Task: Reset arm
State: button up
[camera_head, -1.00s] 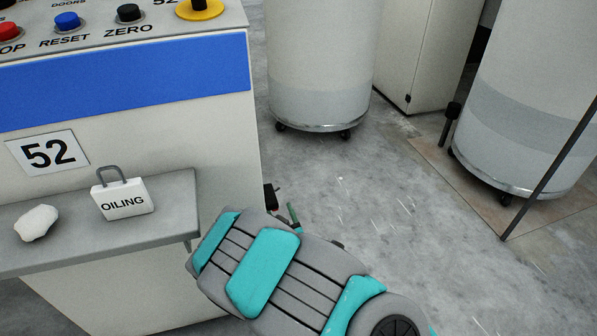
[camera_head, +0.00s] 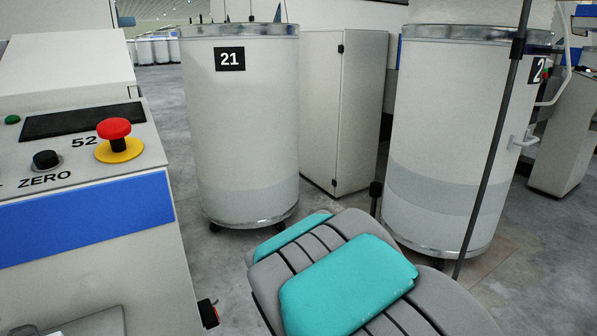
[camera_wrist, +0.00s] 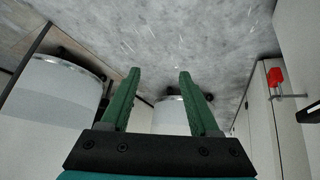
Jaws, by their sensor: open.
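My gripper (camera_wrist: 159,76) shows in the wrist view with its two green fingers apart and nothing between them. Grey floor lies beyond the fingertips, and a white can stands behind and between the fingers. In the head view my grey and teal arm reaches up from the bottom edge, in front of the cans. My gripper is hidden behind the arm in that view.
A console (camera_head: 90,240) with a red mushroom button (camera_head: 115,130) stands left. A white can marked 21 (camera_head: 245,130), a cabinet (camera_head: 340,110) and another can (camera_head: 445,130) stand beyond my arm. A thin dark pole (camera_head: 495,140) rises right. Some floor is clear between console and cans.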

jog(key=s+d+r+g+p, duration=0.1)
jog(key=s+d+r+g, duration=0.2)
jog(key=s, duration=0.8)
jog(key=s+d+r+g+p, duration=0.1)
jog(key=s+d+r+g, duration=0.2)
jog(key=s+r, duration=0.5)
jog(key=s+d+r+g+p, duration=0.1)
jog(key=s+d+r+g, duration=0.2)
jog(key=s, duration=1)
notch_tip(320, 180, up, 3)
jog(key=shift+s+d+r+m+y+p, duration=0.15)
jog(key=shift+s+d+m+y+p, duration=0.2)
jog(key=shift+d, duration=0.8)
